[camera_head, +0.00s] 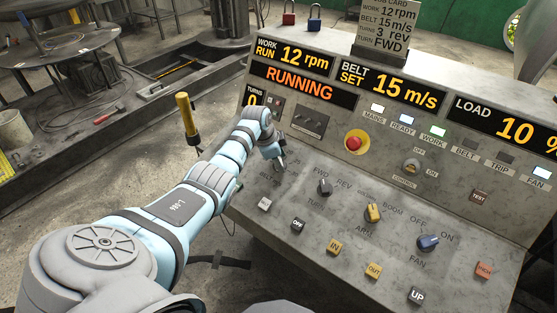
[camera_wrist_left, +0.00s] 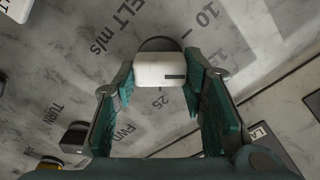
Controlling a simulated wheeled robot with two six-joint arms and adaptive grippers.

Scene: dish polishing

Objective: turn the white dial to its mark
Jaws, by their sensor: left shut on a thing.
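The white dial (camera_wrist_left: 158,69) shows in the left wrist view with a short dark line near the right end of its face. It sits on the panel's belt m/s scale, with printed numbers 10, 15 and 25 around it. My left gripper (camera_wrist_left: 160,82) is shut on the dial, one finger on each side. In the head view my left gripper (camera_head: 278,162) is at the upper left of the sloped panel, and the dial is mostly hidden there. The belt display (camera_head: 392,83) reads 15 m/s. My right gripper is not in view.
The job card (camera_head: 388,25) lists belt 15 m/s. A black FWD/REV knob (camera_head: 324,187), a yellow knob (camera_head: 373,212) and a blue knob (camera_head: 428,242) stand right of my gripper. Several push buttons line the front, including a white one (camera_head: 265,204). A red emergency button (camera_head: 355,143) is above.

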